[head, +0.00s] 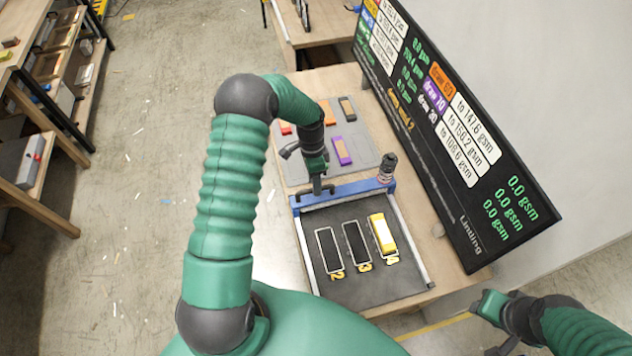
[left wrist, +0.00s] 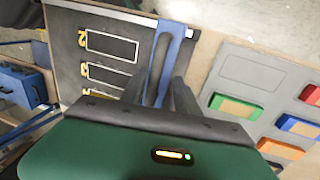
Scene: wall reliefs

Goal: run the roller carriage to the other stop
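The roller carriage is a blue crossbar (head: 352,188) at the far end of a dark bed (head: 345,281), spanning the two side rails. A dark round-topped part (head: 386,168) stands at its right end. My left gripper (head: 316,191) is at the bar's left part with its fingers apart. In the left wrist view its fingers (left wrist: 160,92) spread on either side of the blue bar (left wrist: 178,50), and a long dark grip lies along the bar between them; contact cannot be told. My right gripper (head: 492,304) is low at the right, away from the bed; its fingers are unclear.
The bed has outlined slots marked 2, 3 and 4; a yellow block (head: 382,234) lies in slot 4. Beyond the bar, a grey tray (head: 362,128) holds coloured blocks. A black display board (head: 450,130) stands along the right table edge. Shelves (head: 45,100) stand at the left.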

